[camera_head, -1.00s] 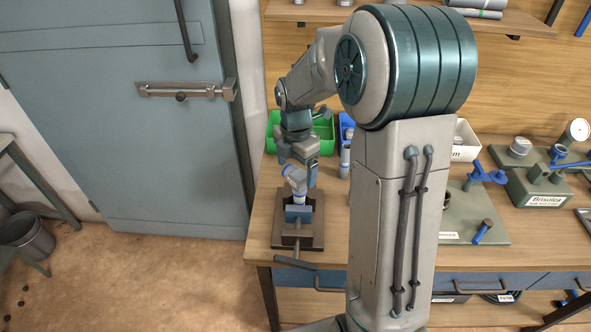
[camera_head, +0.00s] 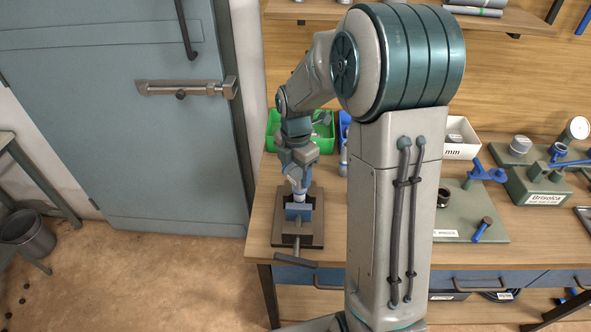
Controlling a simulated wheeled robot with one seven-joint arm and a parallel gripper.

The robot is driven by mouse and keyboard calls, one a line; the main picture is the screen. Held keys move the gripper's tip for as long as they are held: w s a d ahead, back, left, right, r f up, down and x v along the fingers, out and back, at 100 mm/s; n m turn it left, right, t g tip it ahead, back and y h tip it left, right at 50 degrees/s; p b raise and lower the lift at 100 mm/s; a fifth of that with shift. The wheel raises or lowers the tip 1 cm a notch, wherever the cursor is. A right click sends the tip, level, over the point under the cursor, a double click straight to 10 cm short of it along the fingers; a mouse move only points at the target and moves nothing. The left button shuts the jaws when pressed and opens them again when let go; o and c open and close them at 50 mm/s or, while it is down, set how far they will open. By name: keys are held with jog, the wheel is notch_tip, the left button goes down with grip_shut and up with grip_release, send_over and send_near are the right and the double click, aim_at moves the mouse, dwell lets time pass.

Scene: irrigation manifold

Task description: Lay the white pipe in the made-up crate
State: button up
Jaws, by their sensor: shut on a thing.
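The white pipe (camera_head: 300,196) stands upright in the blue jaws of a small vise (camera_head: 298,212) at the front left of the bench. A blue band shows near its lower end. My gripper (camera_head: 297,178) is over the pipe and shut on its upper part, which the fingers mostly hide. A green crate (camera_head: 327,144) stands behind my gripper, partly covered by my arm. A blue crate (camera_head: 343,125) beside it is mostly hidden by my arm. A white crate (camera_head: 462,150) with a label ending in "mm" stands right of my arm. Which is the made-up crate, I cannot tell.
Green-grey fixture plates with blue valve parts (camera_head: 483,230) and a gauge (camera_head: 578,128) fill the right of the bench. A vise handle (camera_head: 295,260) sticks out past the front edge. A shelf (camera_head: 500,22) hangs above. My arm hides the bench middle.

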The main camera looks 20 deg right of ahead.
aim_at(296, 169)
jog(key=shift+r+p, duration=3.35)
jog(key=shift+r, duration=4.3)
jog(key=shift+c, duration=0.5)
